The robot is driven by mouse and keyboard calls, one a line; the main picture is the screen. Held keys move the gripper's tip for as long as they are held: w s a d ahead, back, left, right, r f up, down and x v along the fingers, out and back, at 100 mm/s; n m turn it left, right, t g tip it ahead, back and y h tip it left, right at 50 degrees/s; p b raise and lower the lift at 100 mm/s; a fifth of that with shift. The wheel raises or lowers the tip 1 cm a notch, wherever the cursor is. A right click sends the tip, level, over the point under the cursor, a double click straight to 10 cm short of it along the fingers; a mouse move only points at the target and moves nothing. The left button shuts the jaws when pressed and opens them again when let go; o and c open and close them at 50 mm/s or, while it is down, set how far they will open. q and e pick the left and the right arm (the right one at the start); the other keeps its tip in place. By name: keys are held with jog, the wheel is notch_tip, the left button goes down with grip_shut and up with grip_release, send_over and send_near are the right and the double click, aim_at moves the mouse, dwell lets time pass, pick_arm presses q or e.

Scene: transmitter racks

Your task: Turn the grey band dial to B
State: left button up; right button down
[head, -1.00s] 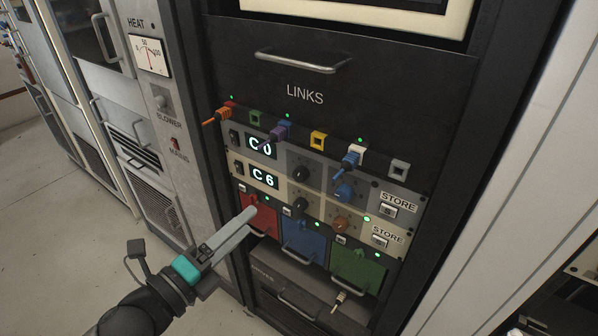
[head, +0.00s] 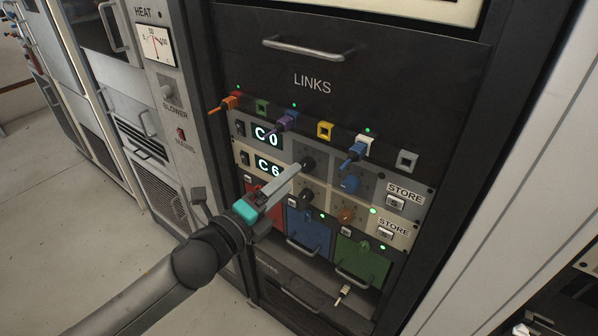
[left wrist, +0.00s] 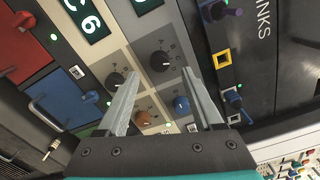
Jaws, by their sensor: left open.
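The grey band dial (head: 307,163) is a black knob on the grey panel, right of the display reading C 0 (head: 266,137). In the left wrist view the dial (left wrist: 161,61) shows between my open fingertips; its letters are too small to read surely. My left gripper (head: 297,170) is open and empty, its tips close in front of the dial. It also shows in the left wrist view (left wrist: 159,73). I cannot tell whether the fingers touch the dial. My right gripper is not in view.
A blue knob (head: 349,184) sits right of the dial. Cable plugs, one purple (head: 285,122), stick out above. Store buttons are at right.

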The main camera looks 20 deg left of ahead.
aim_at(304, 168)
pick_arm(q)
jog(key=shift+x, duration=2.3)
grip_shut()
